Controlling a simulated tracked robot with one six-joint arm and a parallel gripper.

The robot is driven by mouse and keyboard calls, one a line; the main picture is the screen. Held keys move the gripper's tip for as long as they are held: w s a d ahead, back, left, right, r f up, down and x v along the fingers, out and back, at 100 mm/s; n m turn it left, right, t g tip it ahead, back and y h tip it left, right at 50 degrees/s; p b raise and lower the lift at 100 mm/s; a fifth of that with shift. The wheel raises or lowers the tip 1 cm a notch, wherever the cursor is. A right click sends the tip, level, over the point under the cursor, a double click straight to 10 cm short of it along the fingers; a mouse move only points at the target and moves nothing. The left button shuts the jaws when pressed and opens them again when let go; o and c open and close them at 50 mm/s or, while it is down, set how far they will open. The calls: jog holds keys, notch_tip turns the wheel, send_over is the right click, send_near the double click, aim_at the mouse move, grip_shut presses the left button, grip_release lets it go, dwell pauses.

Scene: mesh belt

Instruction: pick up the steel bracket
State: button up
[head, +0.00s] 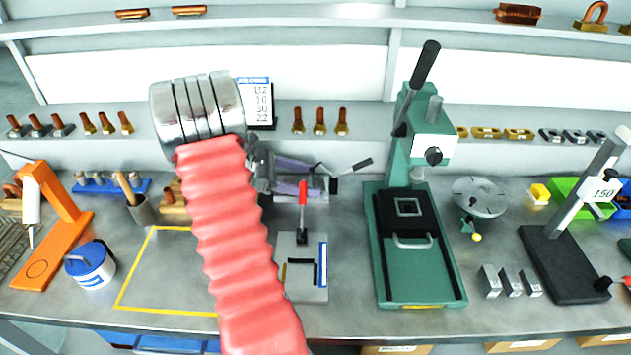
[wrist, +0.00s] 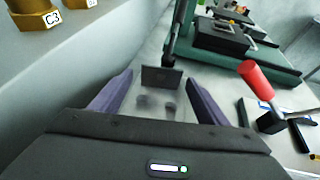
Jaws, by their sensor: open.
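My gripper (head: 290,175) is in the middle of the bench, partly hidden behind my red sleeved arm. Its two purple fingers (wrist: 157,95) stand apart in the wrist view. Between and just beyond their tips is a small upright dark square plate (wrist: 162,78), with a pale grey flat surface with two dark spots in front of it. The plate also shows right of the fingers in the head view (head: 334,185). It may be the steel bracket, but I cannot tell for sure. Nothing is held between the fingers.
A black-gripped lever (head: 362,164) rises beside the plate. A red-handled clamp fixture (head: 303,260) stands nearer the front. A green press (head: 416,270) is to the right. The shelf (head: 380,118) with brass fittings runs behind. The yellow-outlined area (head: 150,300) looks clear.

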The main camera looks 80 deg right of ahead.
jog(key=shift+c, duration=0.2)
dwell(0.3)
jog(key=c, duration=1.2)
